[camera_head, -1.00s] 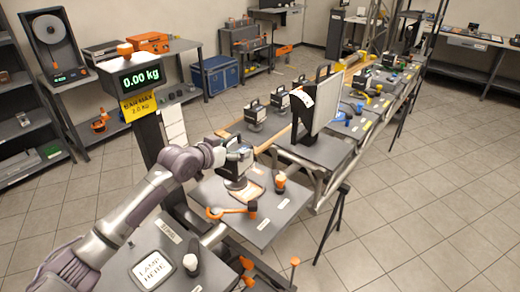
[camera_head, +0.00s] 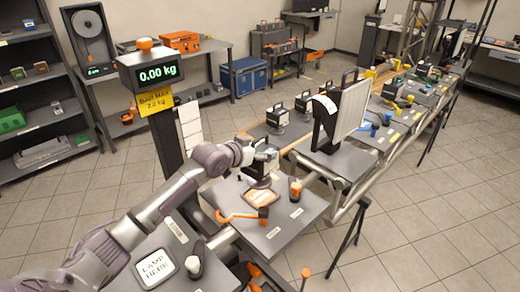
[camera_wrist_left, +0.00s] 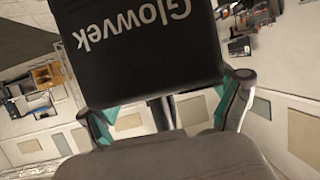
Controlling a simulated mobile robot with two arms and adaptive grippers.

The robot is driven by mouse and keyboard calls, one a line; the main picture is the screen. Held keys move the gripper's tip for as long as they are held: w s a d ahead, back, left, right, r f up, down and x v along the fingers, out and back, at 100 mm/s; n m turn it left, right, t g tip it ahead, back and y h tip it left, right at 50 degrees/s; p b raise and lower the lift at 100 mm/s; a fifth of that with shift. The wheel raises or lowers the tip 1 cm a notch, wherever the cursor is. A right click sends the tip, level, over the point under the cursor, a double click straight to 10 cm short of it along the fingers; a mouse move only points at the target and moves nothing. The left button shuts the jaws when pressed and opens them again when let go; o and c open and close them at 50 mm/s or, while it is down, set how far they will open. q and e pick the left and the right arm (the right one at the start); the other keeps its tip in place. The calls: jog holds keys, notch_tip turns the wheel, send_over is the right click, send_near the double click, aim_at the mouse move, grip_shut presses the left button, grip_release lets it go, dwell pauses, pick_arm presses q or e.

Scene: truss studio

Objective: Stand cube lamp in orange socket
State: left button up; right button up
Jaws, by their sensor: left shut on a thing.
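I cannot tell whether this square is the orange socket. My right gripper is not in view.
An orange handled tool (camera_head: 240,217) and a small orange-and-black object (camera_head: 295,189) lie close by on the table. A "LAMP HERE" plate (camera_head: 157,268) is nearer me, beside a black-and-white object (camera_head: 196,262). A scale display (camera_head: 156,72) reads 0.00 kg. A tall panel (camera_head: 345,108) stands behind.

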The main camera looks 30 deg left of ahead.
pick_arm(q)
jog(key=shift+f+b, duration=1.35)
jog(key=shift+f, duration=0.25)
jog(key=shift+f+b, duration=0.5)
jog(key=shift+f, duration=0.95)
jog(key=shift+p, duration=0.3)
jog(key=shift+f, duration=0.15)
jog(key=o, duration=1.4)
jog(key=shift+o, duration=0.5)
